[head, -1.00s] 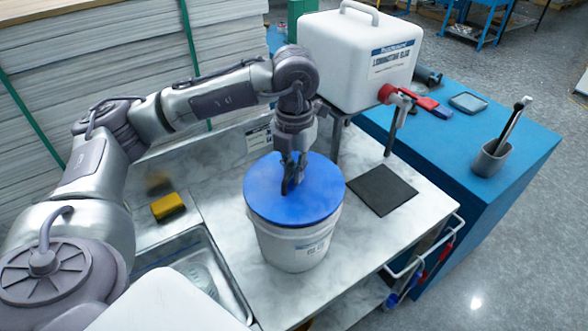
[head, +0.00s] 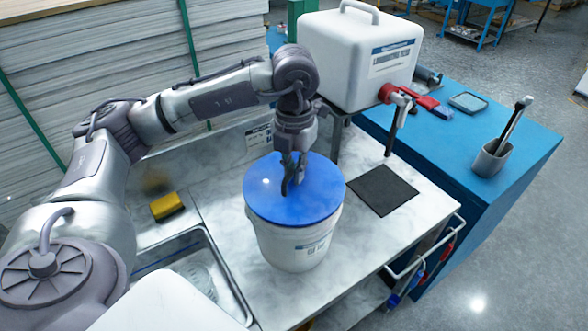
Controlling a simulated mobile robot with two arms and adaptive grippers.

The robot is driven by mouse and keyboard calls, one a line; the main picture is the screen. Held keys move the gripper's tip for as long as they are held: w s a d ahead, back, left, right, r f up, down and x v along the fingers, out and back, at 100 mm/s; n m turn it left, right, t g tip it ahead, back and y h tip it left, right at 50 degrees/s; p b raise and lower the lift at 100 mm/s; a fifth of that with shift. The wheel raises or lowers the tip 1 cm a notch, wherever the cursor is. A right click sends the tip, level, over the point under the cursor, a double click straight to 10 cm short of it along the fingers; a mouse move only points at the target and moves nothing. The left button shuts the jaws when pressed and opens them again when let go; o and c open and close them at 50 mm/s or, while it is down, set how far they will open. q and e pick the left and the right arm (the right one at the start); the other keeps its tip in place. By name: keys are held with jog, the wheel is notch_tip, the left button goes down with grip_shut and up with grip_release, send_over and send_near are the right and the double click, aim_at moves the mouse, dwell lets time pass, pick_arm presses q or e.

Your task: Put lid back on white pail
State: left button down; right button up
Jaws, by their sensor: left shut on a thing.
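The white pail (head: 296,248) stands upright on the marble-look counter. The blue lid (head: 315,195) lies flat over the pail's mouth and covers it, level as far as I can see. I cannot tell whether its rim is pressed down all round. My left gripper (head: 288,190) points down at the lid's top, a little left of its middle, and is shut on the lid. The part it grips is hidden behind the fingers. My right gripper is not in view.
A white container with a red tap (head: 355,60) stands on a frame behind the pail. A black mat (head: 382,190) lies to the right. A yellow sponge (head: 167,207) and a metal sink (head: 200,265) are at left. A blue bench (head: 530,150) stands at right.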

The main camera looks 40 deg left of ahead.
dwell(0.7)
pick_arm(q)
jog(key=c, duration=0.7)
grip_release()
jog(key=shift+r, duration=0.15)
jog(key=shift+r+p, duration=2.05)
jog(key=shift+r, duration=1.35)
